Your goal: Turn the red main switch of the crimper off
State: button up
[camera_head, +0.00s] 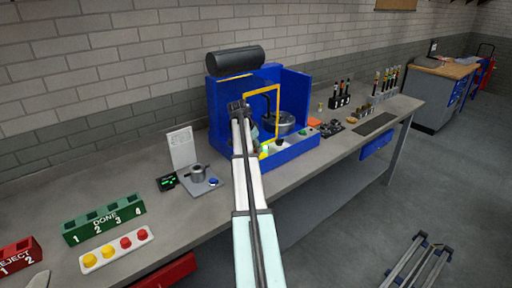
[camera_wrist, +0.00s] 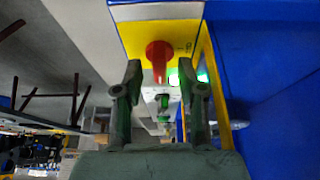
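The crimper (camera_head: 295,85) is a blue machine with a yellow frame (camera_head: 279,108) and a black cylinder (camera_head: 234,60) on top, standing on the grey workbench. My arm crosses in front of its left part in the head view, and my gripper and the switch cannot be made out there. In the wrist view the red main switch (camera_wrist: 159,52) sits on a yellow plate (camera_wrist: 135,40), its handle pointing down in the picture. My gripper (camera_wrist: 161,82) is open, its two fingers apart on either side below the switch.
A blue crimper wall (camera_wrist: 265,70) stands close on the right in the wrist view. A scale-like device (camera_head: 200,180), a green DONE rack (camera_head: 103,219) and a button strip (camera_head: 116,250) lie left of the crimper. Tool racks (camera_head: 340,101) stand to its right.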

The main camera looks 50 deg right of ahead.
jog(key=shift+d+f, duration=0.2)
jog(key=shift+f, duration=0.25)
jog(key=shift+s, duration=0.1)
grip_shut()
